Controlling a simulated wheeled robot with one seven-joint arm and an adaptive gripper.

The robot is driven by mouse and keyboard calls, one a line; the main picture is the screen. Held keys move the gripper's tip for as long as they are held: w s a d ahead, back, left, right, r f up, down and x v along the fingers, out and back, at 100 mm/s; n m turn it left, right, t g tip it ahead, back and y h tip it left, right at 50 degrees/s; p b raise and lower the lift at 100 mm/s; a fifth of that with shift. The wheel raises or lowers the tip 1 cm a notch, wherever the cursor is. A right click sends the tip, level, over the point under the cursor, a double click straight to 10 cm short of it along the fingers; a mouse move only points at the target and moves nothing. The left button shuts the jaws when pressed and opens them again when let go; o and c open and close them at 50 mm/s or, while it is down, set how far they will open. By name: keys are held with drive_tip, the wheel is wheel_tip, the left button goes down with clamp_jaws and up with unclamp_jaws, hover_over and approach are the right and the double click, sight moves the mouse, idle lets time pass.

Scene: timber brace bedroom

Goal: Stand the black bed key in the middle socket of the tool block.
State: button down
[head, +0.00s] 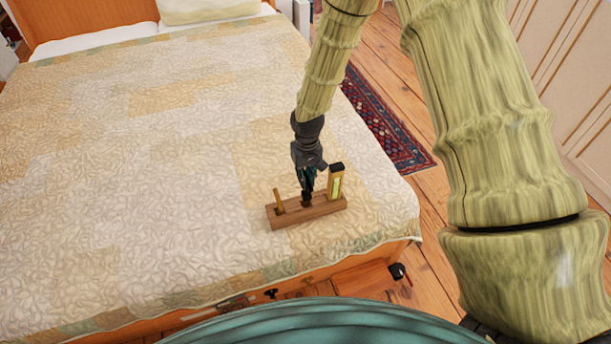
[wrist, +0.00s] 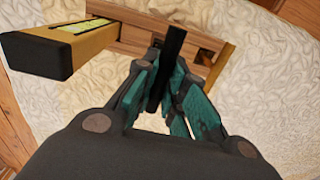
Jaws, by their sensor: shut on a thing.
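The wooden tool block (head: 322,210) lies on the bed near its front right corner. My gripper (head: 307,186) points down over the block's middle and is shut on the black bed key (wrist: 172,62). In the wrist view the key is a dark bar between my teal fingers (wrist: 172,95), crossing over the block (wrist: 135,38). In the head view the key's lower end meets the block's middle; I cannot tell whether it is inside the socket. The fingers hide part of the key and the middle socket.
A yellow level-like tool with a black cap (head: 336,183) stands at the block's right end, close beside my gripper; it also shows in the wrist view (wrist: 75,45). A thin brass-coloured rod (head: 278,201) stands at the left end. The quilt (head: 150,200) around is clear.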

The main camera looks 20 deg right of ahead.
sight(306, 190)
drive_tip(key=shift+f+b, duration=1.8)
drive_tip(key=shift+f, duration=1.55)
drive_tip(key=c, duration=1.4)
unclamp_jaws()
wheel_tip(306, 190, up, 12)
drive_tip(key=shift+d+f, duration=0.1)
